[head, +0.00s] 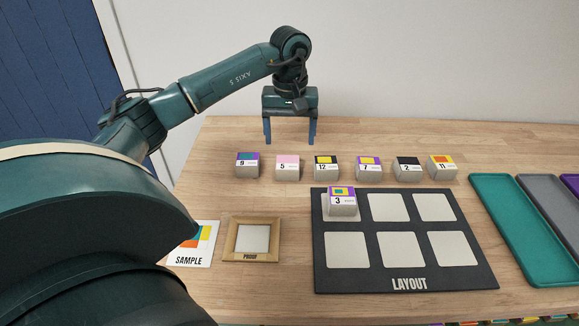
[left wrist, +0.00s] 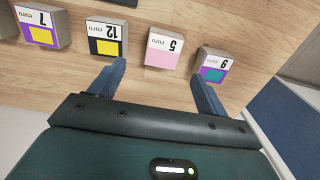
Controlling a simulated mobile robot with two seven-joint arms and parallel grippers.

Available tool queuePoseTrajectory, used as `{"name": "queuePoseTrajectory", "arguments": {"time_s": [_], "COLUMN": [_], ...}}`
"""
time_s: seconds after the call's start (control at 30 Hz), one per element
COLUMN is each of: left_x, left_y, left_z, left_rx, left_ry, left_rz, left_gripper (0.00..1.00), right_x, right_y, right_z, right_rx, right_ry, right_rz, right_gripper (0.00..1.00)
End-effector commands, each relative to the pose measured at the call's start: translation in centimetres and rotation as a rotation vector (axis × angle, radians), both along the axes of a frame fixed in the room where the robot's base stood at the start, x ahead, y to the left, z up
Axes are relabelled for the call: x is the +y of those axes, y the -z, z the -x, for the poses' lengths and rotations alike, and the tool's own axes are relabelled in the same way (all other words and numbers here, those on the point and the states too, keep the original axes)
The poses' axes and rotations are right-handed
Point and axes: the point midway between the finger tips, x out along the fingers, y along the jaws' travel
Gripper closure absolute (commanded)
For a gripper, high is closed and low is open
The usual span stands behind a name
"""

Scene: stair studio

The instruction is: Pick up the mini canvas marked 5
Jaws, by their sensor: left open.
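The mini canvas marked 5 (head: 287,167) is a small block with a pink and white top, standing in the back row between canvases 9 and 12. It also shows in the left wrist view (left wrist: 163,50), lying ahead of the gap between my left fingers. My left gripper (head: 290,142) is open and empty, behind and above the row, with its fingers pointing down. In the left wrist view its fingertips (left wrist: 158,75) spread to either side of canvas 5 without touching it. My right gripper is not in view.
Canvas 9 (head: 248,165) and canvas 12 (head: 326,167) flank it with narrow gaps. Canvases 7 (head: 368,167), 2 (head: 408,169) and 11 (head: 442,167) continue the row. Canvas 3 (head: 341,202) sits on the dark layout board (head: 405,287). A proof frame (head: 232,241) lies in front.

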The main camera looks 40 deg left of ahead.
Motion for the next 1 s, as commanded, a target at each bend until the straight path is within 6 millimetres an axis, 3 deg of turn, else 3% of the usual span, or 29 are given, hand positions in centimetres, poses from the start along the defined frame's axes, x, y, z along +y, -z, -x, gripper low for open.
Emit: {"name": "queuePoseTrajectory", "arguments": {"time_s": [0.1,0.37,0.63,0.93,1.0], "left_x": [-0.1,0.0,0.1,0.1,0.1], "left_y": [2.0,4.0,7.8,8.5,8.4], "left_z": [0.1,0.2,0.8,0.7,0.7], "left_rx": [0.002,0.001,0.000,-0.002,-0.002], "left_ry": [0.001,0.000,0.000,0.001,0.000], "left_rz": [0.002,0.003,0.004,0.004,0.004], "left_gripper": [0.24,0.24,0.24,0.24,0.28], "right_x": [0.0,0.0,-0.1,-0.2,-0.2], "right_y": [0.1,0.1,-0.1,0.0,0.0], "right_z": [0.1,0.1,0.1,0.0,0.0], "right_rx": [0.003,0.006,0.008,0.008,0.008], "right_ry": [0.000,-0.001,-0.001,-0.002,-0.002], "right_rz": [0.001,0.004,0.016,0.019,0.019], "right_gripper": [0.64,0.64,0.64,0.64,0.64]}}
